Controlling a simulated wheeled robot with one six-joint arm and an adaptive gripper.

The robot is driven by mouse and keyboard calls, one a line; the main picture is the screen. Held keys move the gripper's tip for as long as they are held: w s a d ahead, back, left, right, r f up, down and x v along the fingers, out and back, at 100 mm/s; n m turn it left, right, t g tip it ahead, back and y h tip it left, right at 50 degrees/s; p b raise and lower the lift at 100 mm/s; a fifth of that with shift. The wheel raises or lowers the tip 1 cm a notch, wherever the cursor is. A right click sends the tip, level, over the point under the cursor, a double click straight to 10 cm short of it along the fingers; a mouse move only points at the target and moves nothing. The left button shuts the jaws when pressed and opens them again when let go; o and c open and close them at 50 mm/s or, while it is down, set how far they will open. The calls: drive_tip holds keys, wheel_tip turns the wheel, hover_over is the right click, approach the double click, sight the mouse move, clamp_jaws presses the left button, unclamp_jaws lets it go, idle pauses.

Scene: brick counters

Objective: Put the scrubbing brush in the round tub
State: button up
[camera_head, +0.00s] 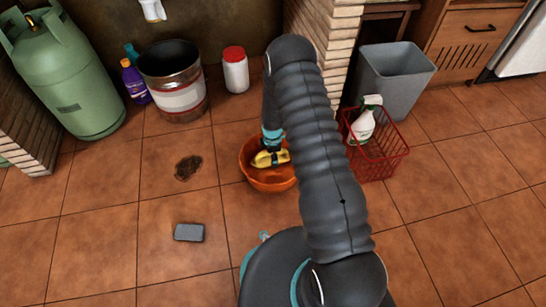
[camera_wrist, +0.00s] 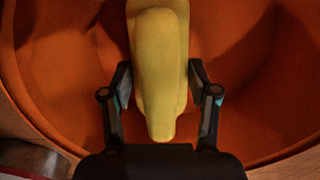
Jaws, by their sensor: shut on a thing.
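The scrubbing brush (camera_wrist: 160,70) shows as a yellow body between the two fingers of my gripper (camera_wrist: 162,92) in the wrist view. My gripper is shut on it. In the head view the yellow brush (camera_head: 268,159) is at the round orange tub (camera_head: 270,182), inside its rim outline. The tub's orange inner wall (camera_wrist: 70,65) fills the wrist view around the brush. My arm hides the tub's right side in the head view. I cannot tell whether the brush touches the tub's floor.
A red basket (camera_head: 378,160) with a spray bottle (camera_head: 362,124) stands right of the tub. A grey bin (camera_head: 393,80), metal bucket (camera_head: 172,83), white jar (camera_head: 235,72), purple bottle (camera_head: 135,83) and green gas cylinder (camera_head: 66,75) stand behind. A grey sponge-like block (camera_head: 189,232) lies front left.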

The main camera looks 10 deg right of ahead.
drive_tip(key=shift+f, duration=0.1)
drive_tip(key=shift+f, duration=0.15)
drive_tip(key=o, duration=1)
